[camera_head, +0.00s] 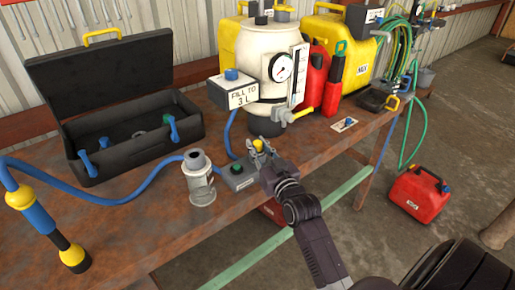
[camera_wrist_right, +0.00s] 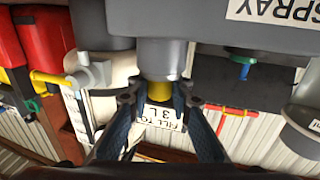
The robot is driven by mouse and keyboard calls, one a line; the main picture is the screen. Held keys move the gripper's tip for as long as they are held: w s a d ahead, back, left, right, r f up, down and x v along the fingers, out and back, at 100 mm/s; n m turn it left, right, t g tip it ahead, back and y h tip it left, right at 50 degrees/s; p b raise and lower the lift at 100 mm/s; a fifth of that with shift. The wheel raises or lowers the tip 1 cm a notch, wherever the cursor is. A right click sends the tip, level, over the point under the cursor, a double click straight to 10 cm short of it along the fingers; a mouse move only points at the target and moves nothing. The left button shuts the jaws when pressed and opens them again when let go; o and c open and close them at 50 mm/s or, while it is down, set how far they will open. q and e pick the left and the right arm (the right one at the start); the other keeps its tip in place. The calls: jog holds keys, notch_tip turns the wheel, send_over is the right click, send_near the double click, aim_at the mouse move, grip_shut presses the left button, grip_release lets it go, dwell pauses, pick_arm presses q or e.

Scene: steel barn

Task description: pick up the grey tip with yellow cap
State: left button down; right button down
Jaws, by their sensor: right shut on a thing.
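The yellow cap (camera_head: 258,145) of the grey tip shows between the fingers of my right gripper (camera_head: 262,158), at the bench's front edge. In the right wrist view the tip is a grey cylinder (camera_wrist_right: 162,55) with a yellow end (camera_wrist_right: 157,92). The fingers of the right gripper (camera_wrist_right: 157,103) close around the yellow end from both sides. The tip's grey end meets a grey block labelled SPRAY (camera_wrist_right: 210,28); I cannot tell whether it is seated in it or apart. My left gripper is not in view.
The white tank (camera_head: 262,68) with a gauge stands behind. An open black case (camera_head: 130,160) is at left. A red can (camera_head: 416,195) stands on the floor.

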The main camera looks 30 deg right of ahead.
jog(key=shift+r, duration=0.15)
notch_tip(320, 180, up, 19)
jog(key=p, duration=0.1)
notch_tip(320, 180, up, 6)
jog(key=p, duration=0.6)
send_over(257, 142)
jog(key=shift+s+d, duration=0.1)
jog(key=shift+f+b, duration=0.2)
jog(key=shift+b, duration=0.1)
